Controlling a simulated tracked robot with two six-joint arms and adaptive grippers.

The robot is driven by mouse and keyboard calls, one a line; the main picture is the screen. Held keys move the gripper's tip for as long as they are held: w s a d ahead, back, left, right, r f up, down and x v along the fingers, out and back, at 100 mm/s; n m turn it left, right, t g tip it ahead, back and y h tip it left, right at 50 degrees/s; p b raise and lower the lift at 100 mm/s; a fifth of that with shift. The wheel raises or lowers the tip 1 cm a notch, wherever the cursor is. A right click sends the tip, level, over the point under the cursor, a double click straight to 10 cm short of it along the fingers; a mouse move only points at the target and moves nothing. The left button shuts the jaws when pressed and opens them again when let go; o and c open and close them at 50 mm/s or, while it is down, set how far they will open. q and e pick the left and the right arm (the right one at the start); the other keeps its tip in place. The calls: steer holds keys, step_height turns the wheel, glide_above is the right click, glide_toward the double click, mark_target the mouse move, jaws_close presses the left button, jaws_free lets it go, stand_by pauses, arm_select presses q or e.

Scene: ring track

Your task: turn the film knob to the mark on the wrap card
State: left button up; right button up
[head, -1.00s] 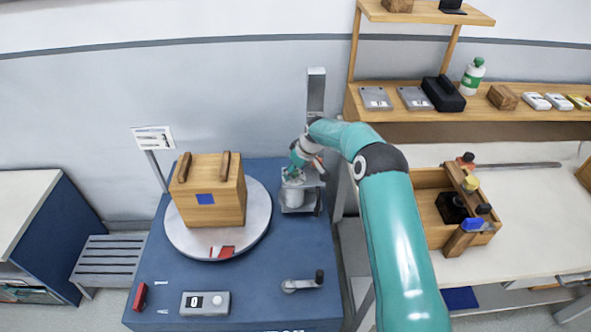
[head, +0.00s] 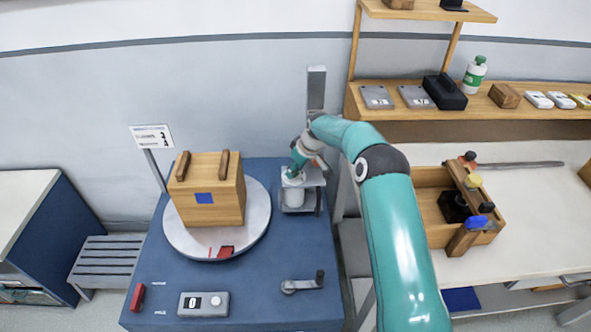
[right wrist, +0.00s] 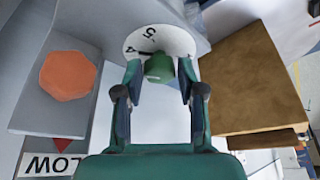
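The film knob (right wrist: 158,68) is a green knob on a white round dial (right wrist: 158,42) with black numbers, of which a 5 and a 4 show. My right gripper (right wrist: 159,72) is open, with one finger on each side of the knob and a small gap visible. In the head view my right gripper (head: 293,175) is at the grey film carriage (head: 300,201), and the knob is hidden there. The wrap card (head: 152,136) stands on a post at the left; its print is too small to read.
A wooden crate (head: 208,206) with a blue patch sits on the round turntable (head: 180,240). A control box (head: 203,304) and a crank (head: 302,285) are at the front.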

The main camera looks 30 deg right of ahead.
steer(key=shift+o, duration=1)
steer(key=shift+r, duration=0.1)
steer(key=v, duration=1.1)
steer(key=shift+s+r, duration=0.3)
